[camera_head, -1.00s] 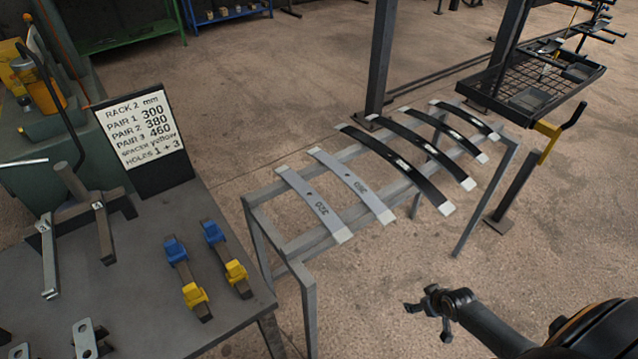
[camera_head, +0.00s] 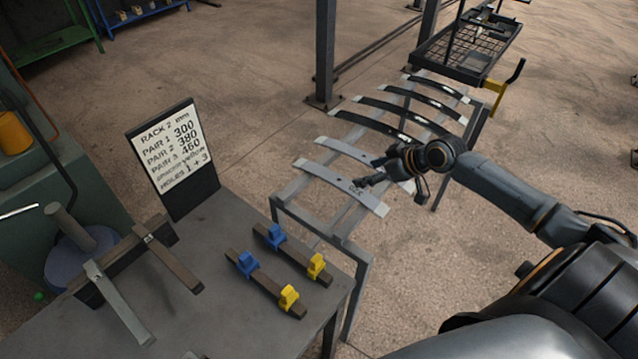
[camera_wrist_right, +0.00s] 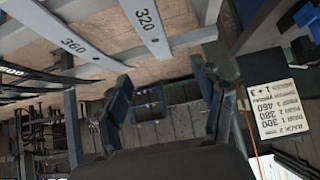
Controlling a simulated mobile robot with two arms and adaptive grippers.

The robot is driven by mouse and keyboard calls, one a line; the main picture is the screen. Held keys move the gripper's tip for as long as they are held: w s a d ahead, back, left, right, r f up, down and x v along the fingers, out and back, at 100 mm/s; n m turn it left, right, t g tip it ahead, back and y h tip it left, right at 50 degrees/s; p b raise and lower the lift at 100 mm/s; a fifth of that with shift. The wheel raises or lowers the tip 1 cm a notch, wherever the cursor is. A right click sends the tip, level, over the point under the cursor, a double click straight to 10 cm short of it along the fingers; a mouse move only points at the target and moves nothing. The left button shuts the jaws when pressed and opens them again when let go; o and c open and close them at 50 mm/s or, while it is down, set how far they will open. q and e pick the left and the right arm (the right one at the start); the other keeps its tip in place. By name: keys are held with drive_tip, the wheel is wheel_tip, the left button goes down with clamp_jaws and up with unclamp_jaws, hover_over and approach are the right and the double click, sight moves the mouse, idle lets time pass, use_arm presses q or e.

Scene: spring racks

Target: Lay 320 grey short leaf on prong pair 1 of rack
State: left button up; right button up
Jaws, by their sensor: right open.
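The grey short leaf marked 320 (camera_head: 340,187) lies across the near end of the grey metal stand. It also shows in the right wrist view (camera_wrist_right: 146,27), its number readable. My right gripper (camera_head: 372,174) is open and empty, above the leaves, near the right part of the 320 leaf. Its two fingers (camera_wrist_right: 166,95) show spread in the wrist view, with no leaf between them. The rack (camera_head: 92,287) with its prongs stands on the dark table at left; the prongs I see are bare, and their labels are too small to read. My left gripper is out of view.
A second grey leaf (camera_head: 345,151), marked 360 in the wrist view, lies beside the 320 leaf. Several black leaves (camera_head: 380,122) lie farther along the stand. A sign (camera_head: 175,150) gives pair 1 as 300. Two bars with blue and yellow blocks (camera_head: 268,282) sit near the table's edge.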

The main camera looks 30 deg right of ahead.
approach(341, 181)
drive_tip(key=x, duration=0.3)
drive_tip(key=shift+w+p, duration=0.2)
drive_tip(key=shift+p, duration=0.1)
drive_tip(key=shift+w+a+f, duration=0.15)
drive_tip(key=shift+w+a, duration=0.1)
drive_tip(key=shift+w+a+f, duration=0.1)
drive_tip(key=shift+w+f, duration=0.1)
drive_tip(key=shift+f, duration=0.1)
drive_tip(key=p+x, duration=0.1)
drive_tip(key=x, duration=0.3)
drive_tip(key=shift+f, duration=0.1)
drive_tip(key=shift+w+f, duration=0.15)
drive_tip(key=shift+c, duration=0.4)
clamp_jaws()
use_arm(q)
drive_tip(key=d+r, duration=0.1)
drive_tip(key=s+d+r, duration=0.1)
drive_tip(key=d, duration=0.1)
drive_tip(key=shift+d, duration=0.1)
